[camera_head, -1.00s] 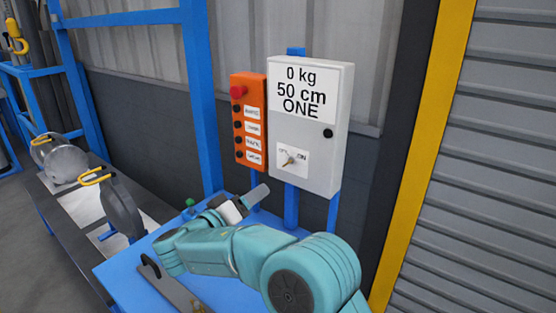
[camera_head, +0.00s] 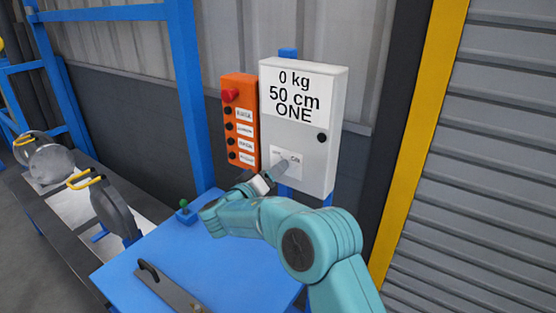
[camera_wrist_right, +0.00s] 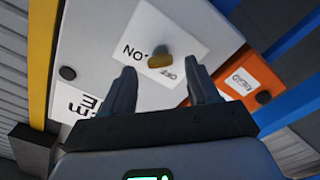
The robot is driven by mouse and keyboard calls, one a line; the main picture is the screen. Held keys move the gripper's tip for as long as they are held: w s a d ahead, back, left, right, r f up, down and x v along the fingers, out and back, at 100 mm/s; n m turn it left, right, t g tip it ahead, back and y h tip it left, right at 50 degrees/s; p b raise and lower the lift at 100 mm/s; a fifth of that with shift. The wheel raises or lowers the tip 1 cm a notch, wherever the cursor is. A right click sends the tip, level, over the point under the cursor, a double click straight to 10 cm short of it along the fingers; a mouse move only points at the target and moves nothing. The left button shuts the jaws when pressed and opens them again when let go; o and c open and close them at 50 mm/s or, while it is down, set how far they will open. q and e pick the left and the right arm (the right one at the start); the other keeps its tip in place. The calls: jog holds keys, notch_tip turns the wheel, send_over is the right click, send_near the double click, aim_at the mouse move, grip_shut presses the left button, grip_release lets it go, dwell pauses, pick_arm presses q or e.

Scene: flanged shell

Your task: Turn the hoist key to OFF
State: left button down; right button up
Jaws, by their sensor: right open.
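The hoist key shows in the right wrist view as a small brass-coloured knob (camera_wrist_right: 160,61) on a white label plate (camera_wrist_right: 185,25) marked ON and OFF. The plate is on the front of the grey control box (camera_head: 318,155); in the head view my gripper covers the key. My right gripper (camera_head: 283,165) is in front of the plate. In the right wrist view its two fingers (camera_wrist_right: 163,88) are open, one on each side of the key's line, with the key just beyond the tips. I cannot see contact. My left gripper is in neither view.
An orange button panel (camera_head: 240,120) with a red button (camera_head: 230,95) hangs left of the box. Below is a blue table (camera_head: 160,260) with a green-topped joystick (camera_head: 184,205) and a metal bar with a handle (camera_head: 165,287). Discs with yellow handles (camera_head: 85,180) stand at left.

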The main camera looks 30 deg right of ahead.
jog(key=p+x, duration=0.1)
jog(key=x, duration=0.2)
jog(key=shift+w+d, duration=0.2)
jog(key=shift+s+a+r, duration=0.1)
jog(key=shift+s+a, duration=0.05)
jog(key=shift+s, duration=0.05)
jog(key=shift+c, duration=0.6)
jog(key=shift+w, duration=0.1)
jog(key=c, duration=0.9)
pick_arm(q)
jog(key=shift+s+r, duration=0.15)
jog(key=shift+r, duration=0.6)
